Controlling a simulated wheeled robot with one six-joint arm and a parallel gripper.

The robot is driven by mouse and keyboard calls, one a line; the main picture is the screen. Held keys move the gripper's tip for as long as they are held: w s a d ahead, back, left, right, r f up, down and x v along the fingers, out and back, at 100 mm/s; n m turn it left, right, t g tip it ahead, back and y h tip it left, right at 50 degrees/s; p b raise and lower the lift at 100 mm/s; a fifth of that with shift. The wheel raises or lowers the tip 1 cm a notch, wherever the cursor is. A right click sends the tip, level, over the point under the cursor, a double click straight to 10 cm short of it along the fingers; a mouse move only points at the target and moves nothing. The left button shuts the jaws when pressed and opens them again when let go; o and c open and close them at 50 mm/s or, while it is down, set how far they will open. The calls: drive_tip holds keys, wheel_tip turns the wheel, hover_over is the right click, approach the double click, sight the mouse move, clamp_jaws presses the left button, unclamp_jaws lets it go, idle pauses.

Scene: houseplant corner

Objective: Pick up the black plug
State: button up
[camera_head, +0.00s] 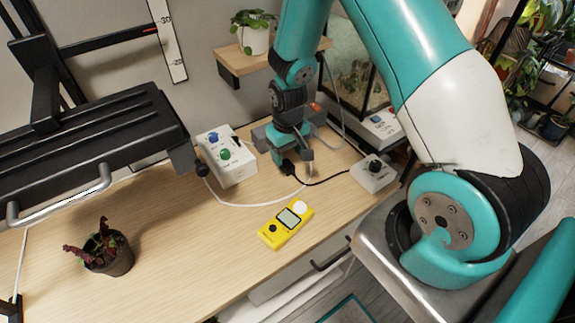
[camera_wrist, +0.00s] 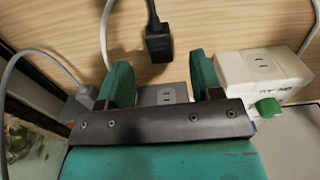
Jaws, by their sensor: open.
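The black plug (camera_wrist: 157,42) lies on the wooden table, its black cord running up out of the wrist view. In the head view the plug (camera_head: 288,168) shows just below my gripper (camera_head: 293,156), and the cord leads right towards a grey box with a black knob (camera_head: 374,173). My gripper (camera_wrist: 160,75) is open with nothing between its two teal fingers. In the wrist view the plug is just beyond the fingertips, roughly in line with the gap. I cannot tell the height of the fingertips above the table.
A white socket box (camera_head: 227,157) with a green knob stands left of my gripper. A grey socket strip (camera_wrist: 165,95) lies behind the fingers. A white cord (camera_head: 250,205) crosses the table. A yellow meter (camera_head: 286,224) lies in front. A potted plant (camera_head: 105,250) stands left; between them is clear.

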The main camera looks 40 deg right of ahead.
sight(288, 165)
wheel_tip(288, 165, down, 5)
drive_tip(key=shift+s+d+f+p, duration=0.1)
drive_tip(key=shift+p, duration=0.6)
drive_tip(key=shift+c, duration=0.2)
drive_tip(key=c, duration=1.1)
drive_tip(key=shift+o, duration=0.2)
